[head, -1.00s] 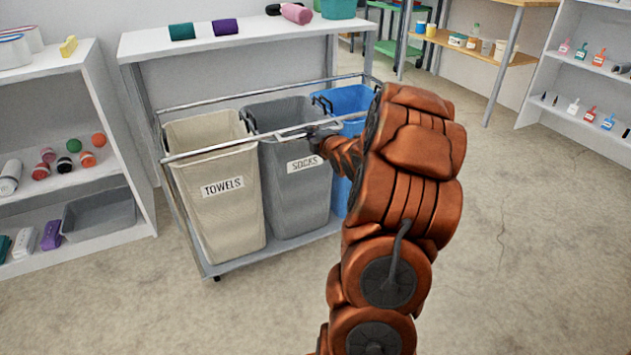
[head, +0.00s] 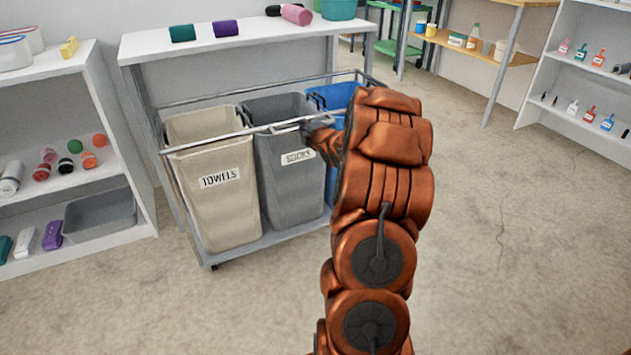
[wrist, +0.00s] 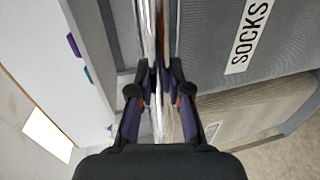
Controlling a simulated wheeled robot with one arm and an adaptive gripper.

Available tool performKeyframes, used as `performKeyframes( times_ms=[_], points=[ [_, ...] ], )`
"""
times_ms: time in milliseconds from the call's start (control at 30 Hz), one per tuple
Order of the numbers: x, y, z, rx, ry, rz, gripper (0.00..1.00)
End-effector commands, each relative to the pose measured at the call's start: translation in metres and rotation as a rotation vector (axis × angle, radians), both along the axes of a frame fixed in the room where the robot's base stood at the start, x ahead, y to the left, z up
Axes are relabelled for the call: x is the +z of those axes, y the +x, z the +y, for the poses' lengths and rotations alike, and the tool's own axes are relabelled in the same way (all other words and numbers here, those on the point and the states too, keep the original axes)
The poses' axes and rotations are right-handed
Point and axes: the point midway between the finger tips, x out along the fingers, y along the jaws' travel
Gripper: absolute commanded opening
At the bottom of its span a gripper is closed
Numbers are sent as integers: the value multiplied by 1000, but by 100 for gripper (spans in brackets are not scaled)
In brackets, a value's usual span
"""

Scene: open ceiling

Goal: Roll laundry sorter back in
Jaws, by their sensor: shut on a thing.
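The laundry sorter (head: 272,236) is a metal-railed frame on casters. It holds a beige TOWELS bin (head: 215,205), a grey SOCKS bin (head: 290,200) and a blue bin (head: 332,97), partly hidden by my arm. It stands at the front of a white table, its back part under the tabletop. My gripper (wrist: 157,78) is shut on the sorter's front rail (wrist: 150,30), beside the SOCKS bin; in the head view it is at the rail's right part (head: 310,127), with the fingertips hard to see.
The white table (head: 235,46) carries rolled towels and a teal tub (head: 339,9). A white shelf (head: 75,75) with balls and bottles stands close at the left. Another shelf (head: 577,70) stands at the far right. The floor (head: 500,200) at the right is clear.

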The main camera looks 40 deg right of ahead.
Motion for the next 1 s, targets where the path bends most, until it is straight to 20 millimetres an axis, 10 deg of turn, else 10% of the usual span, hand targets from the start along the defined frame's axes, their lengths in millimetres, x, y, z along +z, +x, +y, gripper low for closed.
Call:
performKeyframes(
  times_ms=[1000],
  points=[
    [-2, 39, -14, -1, 4, 5, 0]
  ],
)
